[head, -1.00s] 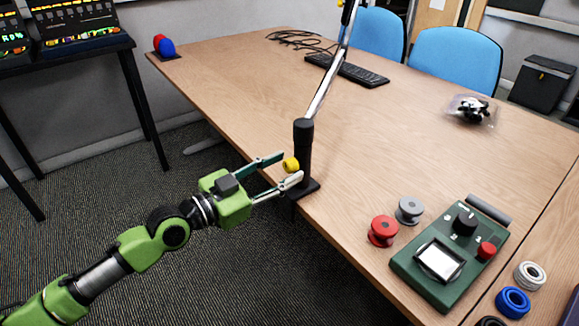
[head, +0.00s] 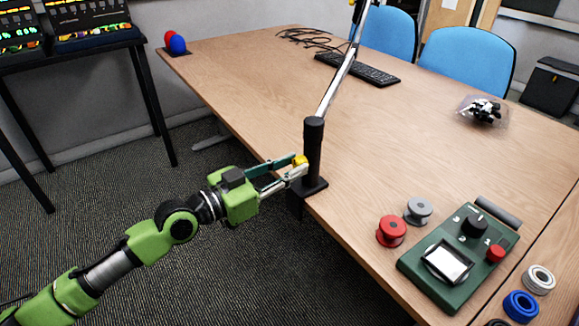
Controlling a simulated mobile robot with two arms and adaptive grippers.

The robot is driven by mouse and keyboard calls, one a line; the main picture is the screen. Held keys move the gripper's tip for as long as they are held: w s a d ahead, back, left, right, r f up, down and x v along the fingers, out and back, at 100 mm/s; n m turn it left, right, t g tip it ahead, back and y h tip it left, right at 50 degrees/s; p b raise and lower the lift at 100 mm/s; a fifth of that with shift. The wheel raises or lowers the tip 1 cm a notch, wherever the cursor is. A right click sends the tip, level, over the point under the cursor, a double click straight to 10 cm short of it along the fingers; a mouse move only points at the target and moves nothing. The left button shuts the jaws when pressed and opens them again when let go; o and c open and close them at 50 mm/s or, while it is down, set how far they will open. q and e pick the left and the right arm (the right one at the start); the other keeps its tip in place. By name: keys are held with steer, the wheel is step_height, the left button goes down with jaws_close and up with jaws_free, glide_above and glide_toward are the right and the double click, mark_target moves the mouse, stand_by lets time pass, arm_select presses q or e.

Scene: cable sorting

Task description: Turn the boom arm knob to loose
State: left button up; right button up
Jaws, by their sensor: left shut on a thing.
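The boom arm (head: 342,78) rises from a black post (head: 313,150) clamped at the table's left edge. Whether the knob is tight or loose cannot be told from this view. My right gripper does not show.
The wooden table (head: 250,80) is mostly clear in the middle. A red spool (head: 391,231), a grey spool (head: 418,210) and a green device (head: 458,259) stand at the near right. A keyboard (head: 358,69) and black cables (head: 305,37) lie behind the boom arm.

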arm_select(q)
steer(key=n, duration=0.3)
steer(key=shift+n, duration=0.3)
steer(key=n, duration=0.3)
steer(key=shift+w+r+p, duration=0.1)
steer(key=shift+p, duration=0.3)
steer(key=shift+n, duration=0.7)
steer(key=shift+a+n+p, duration=0.1)
steer(key=shift+n+p, duration=0.25)
steer(key=shift+n, duration=0.55)
steer(key=n+p, duration=0.1)
steer(key=n, duration=0.2)
steer(key=shift+w+n+g, duration=0.1)
steer(key=shift+n+g, duration=0.2)
steer(key=shift+g, duration=0.1)
steer(key=shift+n+p, duration=0.5)
steer(key=shift+n, duration=0.5)
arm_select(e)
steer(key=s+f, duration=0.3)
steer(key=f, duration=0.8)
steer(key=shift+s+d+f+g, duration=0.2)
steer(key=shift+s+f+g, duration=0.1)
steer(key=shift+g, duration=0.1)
arm_select(q)
steer(key=o, duration=1.1)
